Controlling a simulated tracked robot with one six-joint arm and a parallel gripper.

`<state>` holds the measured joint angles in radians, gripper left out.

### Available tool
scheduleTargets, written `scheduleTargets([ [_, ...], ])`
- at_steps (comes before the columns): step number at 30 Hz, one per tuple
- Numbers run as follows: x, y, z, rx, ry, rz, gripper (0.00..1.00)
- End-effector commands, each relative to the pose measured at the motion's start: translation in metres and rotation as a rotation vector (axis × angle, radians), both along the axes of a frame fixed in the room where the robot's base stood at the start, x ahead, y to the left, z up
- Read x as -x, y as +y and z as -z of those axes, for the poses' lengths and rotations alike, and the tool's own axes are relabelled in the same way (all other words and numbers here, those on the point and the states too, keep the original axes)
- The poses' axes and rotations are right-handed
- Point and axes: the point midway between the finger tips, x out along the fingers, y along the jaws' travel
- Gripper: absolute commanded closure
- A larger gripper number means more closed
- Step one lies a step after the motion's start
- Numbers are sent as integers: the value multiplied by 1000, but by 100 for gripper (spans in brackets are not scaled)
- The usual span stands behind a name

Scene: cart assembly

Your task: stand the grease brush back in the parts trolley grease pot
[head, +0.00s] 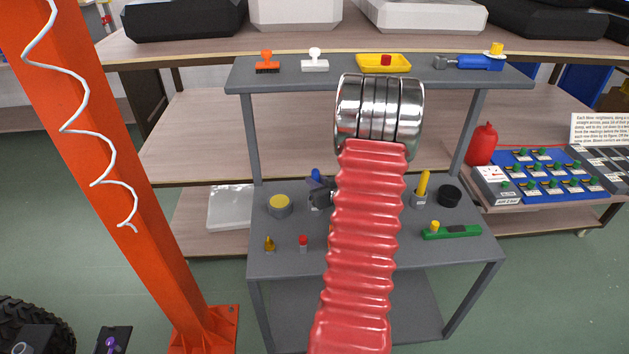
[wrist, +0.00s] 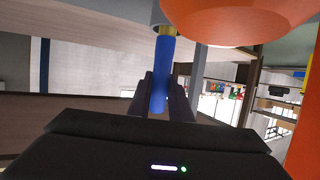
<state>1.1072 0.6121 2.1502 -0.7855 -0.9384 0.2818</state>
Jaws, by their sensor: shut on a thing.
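My gripper (head: 319,194) is at the lower shelf of the grey trolley, left of my arm, which partly hides it. It is shut on the blue handle of the grease brush (head: 316,175). In the wrist view the brush (wrist: 161,85) stands out between the two dark jaws, with a yellow band at its far end. Its bristles are not clear. Two round pots show on the lower shelf: a grey one with a yellow top (head: 279,206) left of the gripper, and a black one (head: 449,195) at the right. I cannot tell for sure which is the grease pot.
The lower shelf (head: 350,264) also bears a small brass piece (head: 270,244), a red-topped piece (head: 303,243), a yellow-handled tool in a block (head: 421,190) and a green tool (head: 452,232). The upper shelf (head: 289,87) overhangs it. An orange post (head: 130,170) stands left.

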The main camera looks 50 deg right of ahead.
Motion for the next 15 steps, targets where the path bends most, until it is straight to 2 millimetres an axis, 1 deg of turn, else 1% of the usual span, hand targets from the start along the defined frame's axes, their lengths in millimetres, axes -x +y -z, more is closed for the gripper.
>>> scheduleTargets([
  [10, 0, 0, 1, 0, 0, 0, 100],
  [11, 0, 0, 1, 0, 0, 0, 80],
  [15, 0, 0, 1, 0, 0, 0, 70],
])
